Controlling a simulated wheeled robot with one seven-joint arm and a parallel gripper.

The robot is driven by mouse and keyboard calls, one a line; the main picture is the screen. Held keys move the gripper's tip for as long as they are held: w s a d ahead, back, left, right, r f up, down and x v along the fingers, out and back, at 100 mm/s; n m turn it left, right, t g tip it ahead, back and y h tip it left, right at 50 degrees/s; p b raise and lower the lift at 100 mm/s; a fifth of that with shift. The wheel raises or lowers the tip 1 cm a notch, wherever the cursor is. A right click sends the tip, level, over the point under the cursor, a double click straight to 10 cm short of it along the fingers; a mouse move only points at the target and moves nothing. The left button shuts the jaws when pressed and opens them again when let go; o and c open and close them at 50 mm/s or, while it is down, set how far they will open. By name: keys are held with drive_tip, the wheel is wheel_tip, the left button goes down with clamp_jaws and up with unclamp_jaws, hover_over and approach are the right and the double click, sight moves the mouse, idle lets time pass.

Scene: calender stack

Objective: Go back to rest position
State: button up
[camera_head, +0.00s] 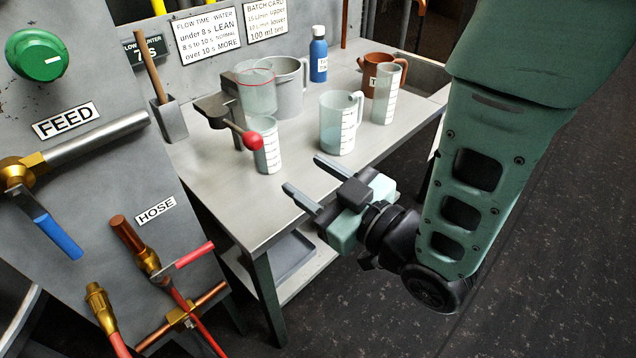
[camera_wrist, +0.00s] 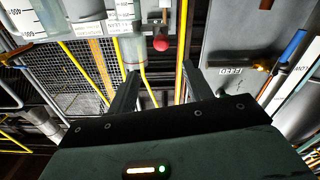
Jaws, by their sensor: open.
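My gripper (camera_head: 310,183) is open and empty. In the head view it is over the front right edge of the grey metal table (camera_head: 225,200), with its two fingers apart and pointing left. In the wrist view its two fingers (camera_wrist: 157,92) stand apart with nothing between them. A red ball-ended lever (camera_head: 252,140) on the flow cup stand shows beyond the fingers, and its red ball (camera_wrist: 161,43) also shows in the wrist view.
A graduated cylinder (camera_head: 267,155), a clear jug (camera_head: 338,125), a tall cylinder (camera_head: 385,95), a brown jug (camera_head: 372,68), a grey jug (camera_head: 290,85) and a blue bottle (camera_head: 318,55) stand on the table. The feed and hose panel (camera_head: 90,170) is at left. Dark floor (camera_head: 390,300) is clear at right.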

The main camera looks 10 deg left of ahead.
drive_tip(key=shift+s+d, duration=0.25)
drive_tip(key=shift+d, duration=0.1)
idle(0.3)
drive_tip(key=d+f+m+g+h, duration=0.2)
drive_tip(key=d+m+g+h, duration=0.2)
drive_tip(key=d+h, duration=0.35)
drive_tip(key=s+d+r+m+g+h, duration=0.1)
drive_tip(key=s+d+r+g+h, duration=0.15)
drive_tip(key=s+d, duration=0.35)
drive_tip(key=s+d+r+m+g+h, duration=0.1)
drive_tip(key=s+d+g+h, duration=0.3)
drive_tip(key=s+d, duration=0.3)
wheel_tip(320, 180, up, 13)
drive_tip(key=p, duration=1.3)
drive_tip(key=shift+w+a, duration=0.15)
drive_tip(key=shift+w, duration=0.05)
